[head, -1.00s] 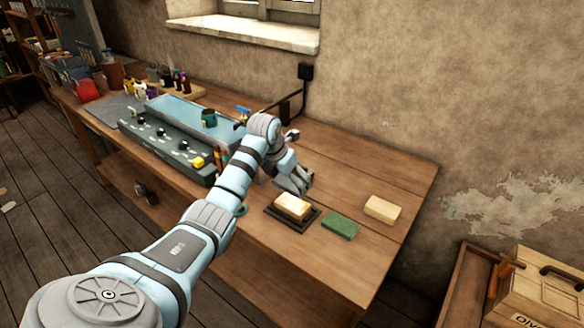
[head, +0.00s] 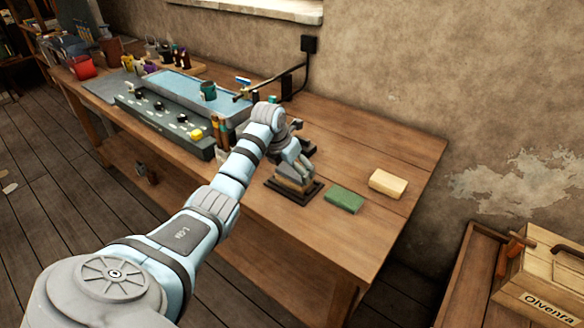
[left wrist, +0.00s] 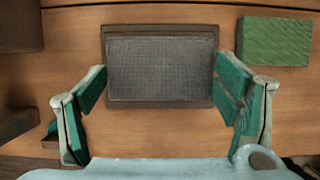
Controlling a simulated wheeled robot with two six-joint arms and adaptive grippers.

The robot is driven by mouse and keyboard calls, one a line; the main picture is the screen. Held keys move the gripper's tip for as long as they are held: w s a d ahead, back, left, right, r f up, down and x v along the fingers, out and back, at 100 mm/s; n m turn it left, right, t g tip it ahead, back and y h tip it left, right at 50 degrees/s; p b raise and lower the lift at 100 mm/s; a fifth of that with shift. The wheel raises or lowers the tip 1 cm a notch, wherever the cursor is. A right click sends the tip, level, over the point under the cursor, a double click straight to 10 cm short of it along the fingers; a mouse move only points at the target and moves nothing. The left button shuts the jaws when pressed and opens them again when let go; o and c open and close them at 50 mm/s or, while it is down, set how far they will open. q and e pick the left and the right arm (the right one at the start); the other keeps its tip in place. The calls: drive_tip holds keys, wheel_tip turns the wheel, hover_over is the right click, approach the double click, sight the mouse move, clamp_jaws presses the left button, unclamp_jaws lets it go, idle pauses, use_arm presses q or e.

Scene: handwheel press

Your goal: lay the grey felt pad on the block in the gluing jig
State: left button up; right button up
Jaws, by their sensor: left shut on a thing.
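The gluing jig (head: 316,194) is a dark frame on the bench, and its dark brown rim shows in the left wrist view (left wrist: 160,29). My left gripper (head: 297,177) is directly over it. The grey felt pad (left wrist: 160,70), a dark rectangle with a woven look, lies flat between my two green-padded fingers, held at its left and right edges. The pad covers most of the jig in that view. The pale block in the jig is mostly hidden by the pad and gripper. I cannot tell whether the pad touches the block. My right gripper is out of view.
A green block (head: 345,199) lies just right of the jig, and a pale block (head: 388,183) lies beyond it. A grey-blue machine (head: 165,125) and a teal cup (head: 208,90) stand to the left.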

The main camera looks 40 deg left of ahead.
use_arm(q)
drive_tip(key=shift+f+p, duration=0.1)
drive_tip(key=shift+p, duration=0.25)
idle(0.4)
drive_tip(key=o, duration=1)
